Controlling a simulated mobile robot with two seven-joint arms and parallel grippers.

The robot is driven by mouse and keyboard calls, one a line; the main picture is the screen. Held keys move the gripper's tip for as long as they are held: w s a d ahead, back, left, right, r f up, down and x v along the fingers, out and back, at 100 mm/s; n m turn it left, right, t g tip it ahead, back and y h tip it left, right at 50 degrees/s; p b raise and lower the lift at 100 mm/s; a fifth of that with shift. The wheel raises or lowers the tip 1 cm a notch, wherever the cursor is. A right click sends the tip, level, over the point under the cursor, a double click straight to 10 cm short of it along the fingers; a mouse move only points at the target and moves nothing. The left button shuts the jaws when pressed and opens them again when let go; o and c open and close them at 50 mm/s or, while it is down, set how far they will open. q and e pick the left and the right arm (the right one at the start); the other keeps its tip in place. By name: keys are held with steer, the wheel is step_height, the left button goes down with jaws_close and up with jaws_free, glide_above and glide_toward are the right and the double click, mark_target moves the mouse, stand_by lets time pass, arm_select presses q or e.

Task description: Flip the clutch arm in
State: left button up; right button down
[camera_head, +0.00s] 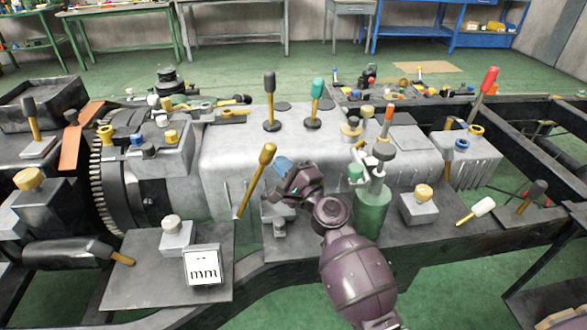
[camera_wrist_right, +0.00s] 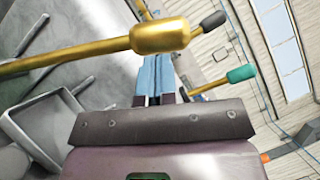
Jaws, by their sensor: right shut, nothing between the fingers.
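A gold lever (camera_head: 257,180) with a thick rounded knob leans up and right from the front of the grey gearbox; I take it to be the clutch arm. My right gripper (camera_head: 283,166), with blue fingers, is just right of the knob and slightly lower. In the wrist view the gold lever (camera_wrist_right: 95,55) crosses from the left, its knob covering the tips of the blue fingers (camera_wrist_right: 155,75). The fingers are shut with nothing between them. Contact with the knob cannot be told. My left gripper is not in view.
Black-knobbed (camera_head: 270,100) and green-knobbed (camera_head: 315,100) levers stand on the gearbox top (camera_head: 240,150). A green cylinder (camera_head: 371,209) is close right of my right wrist.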

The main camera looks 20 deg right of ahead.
arm_select(q)
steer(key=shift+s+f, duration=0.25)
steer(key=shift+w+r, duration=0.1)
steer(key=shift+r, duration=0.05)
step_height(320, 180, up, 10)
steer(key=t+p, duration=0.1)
steer(key=p, duration=0.9)
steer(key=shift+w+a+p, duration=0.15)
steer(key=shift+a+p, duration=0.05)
steer(key=shift+p, duration=0.15)
arm_select(e)
steer(key=w+a+r+n+g, duration=0.1)
steer(key=a+r+n, duration=0.1)
steer(key=a, duration=0.4)
steer(key=w+a+r+n+g, duration=0.1)
steer(key=w+a+r+n, duration=0.1)
steer(key=a, duration=0.4)
steer(key=shift+w+a+n+g, duration=0.2)
steer(key=shift+n+g, duration=0.2)
